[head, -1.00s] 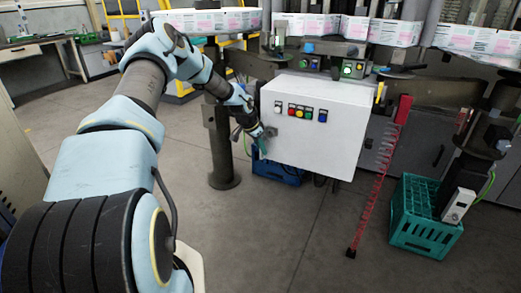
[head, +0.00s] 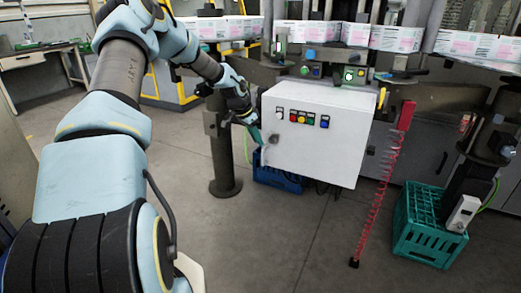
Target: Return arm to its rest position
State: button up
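My arm, pale blue and dark grey, rises from the bottom left, bends at the top left and reaches down to the right. My gripper (head: 255,132) is at its end, beside the left edge of the white control box (head: 315,150). A small teal part shows at the gripper's tip. The fingers are too small and dark to tell whether they are open or shut, and I see no clear gap between gripper and box.
The box carries several coloured buttons. A grey post (head: 223,160) stands just left of it. A blue crate (head: 278,177) lies beneath, a teal crate (head: 428,228) at right, near a red coiled cable (head: 382,185). White cartons (head: 395,38) line the conveyor. Floor in front is clear.

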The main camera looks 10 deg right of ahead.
jog(key=shift+v, duration=1.1)
jog(key=s+a+r+n+y, duration=0.1)
jog(key=s+a+r+n, duration=0.2)
jog(key=s+a, duration=0.5)
jog(key=s+a+r+n+y+p, duration=0.1)
jog(key=s+a+r+n+y, duration=0.1)
jog(key=s+a+r, duration=0.4)
jog(key=s+a+n, duration=0.1)
jog(key=s+a, duration=0.1)
jog(key=s, duration=0.2)
jog(key=shift+a+n+y+p, duration=0.15)
jog(key=shift+n+y+p, duration=0.15)
jog(key=shift+o, duration=0.5)
jog(key=s+a+r+n, duration=0.3)
jog(key=s+a+n, duration=0.2)
jog(key=s, duration=0.7)
jog(key=shift+s+a+p, duration=0.2)
jog(key=shift+a+p, duration=0.15)
jog(key=shift+a, duration=0.8)
jog(key=o, duration=0.3)
jog(key=shift+s+n, duration=0.2)
jog(key=shift+n, duration=0.1)
jog(key=shift+c, duration=0.2)
